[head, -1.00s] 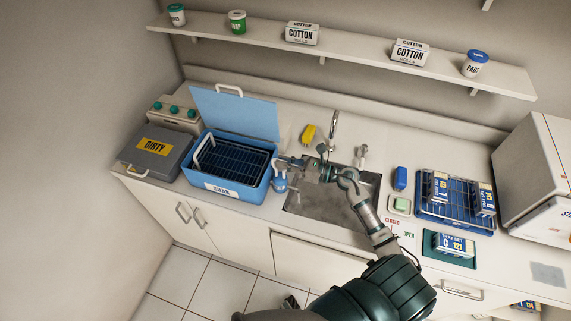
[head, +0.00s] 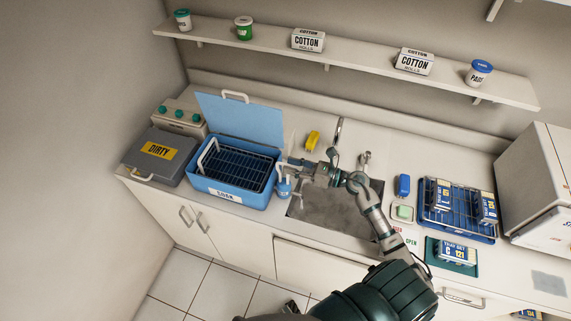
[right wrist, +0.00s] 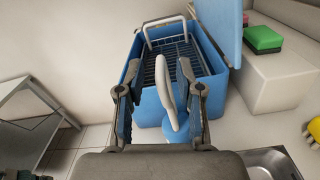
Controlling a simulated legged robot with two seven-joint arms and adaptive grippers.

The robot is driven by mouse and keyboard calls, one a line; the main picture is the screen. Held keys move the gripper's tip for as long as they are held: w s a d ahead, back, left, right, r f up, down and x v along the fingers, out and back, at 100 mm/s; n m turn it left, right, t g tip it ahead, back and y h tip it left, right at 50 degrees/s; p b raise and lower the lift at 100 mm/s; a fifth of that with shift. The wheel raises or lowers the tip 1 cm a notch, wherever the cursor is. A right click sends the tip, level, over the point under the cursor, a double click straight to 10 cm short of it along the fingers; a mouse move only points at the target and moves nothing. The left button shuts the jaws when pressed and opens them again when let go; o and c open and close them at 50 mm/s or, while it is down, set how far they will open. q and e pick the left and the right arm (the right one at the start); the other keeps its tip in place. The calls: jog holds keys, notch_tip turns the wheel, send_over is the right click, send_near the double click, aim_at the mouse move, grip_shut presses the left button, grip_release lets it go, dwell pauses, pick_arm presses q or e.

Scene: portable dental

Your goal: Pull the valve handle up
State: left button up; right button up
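The blue soak tub (head: 232,198) stands on the counter with its lid raised and a wire rack inside. A blue valve (head: 283,188) is at its right side. In the right wrist view the pale grey valve handle (right wrist: 165,88) rises in the picture from the blue valve body (right wrist: 182,130). My right gripper (head: 284,164) is at the valve. In the right wrist view its fingers (right wrist: 155,95) are apart, one on each side of the handle; the right finger is close to it, and contact cannot be told. My left gripper is not in view.
The sink (head: 335,208) lies under my right arm. A grey box marked DIRTY (head: 160,157) stands left of the tub. A yellow object (head: 313,140) lies behind the sink. A blue rack with packs (head: 456,230) stands to the right. A shelf (head: 345,65) runs above.

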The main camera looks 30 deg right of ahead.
jog(key=v, duration=0.9)
jog(key=shift+d, duration=0.15)
jog(key=shift+f, duration=0.1)
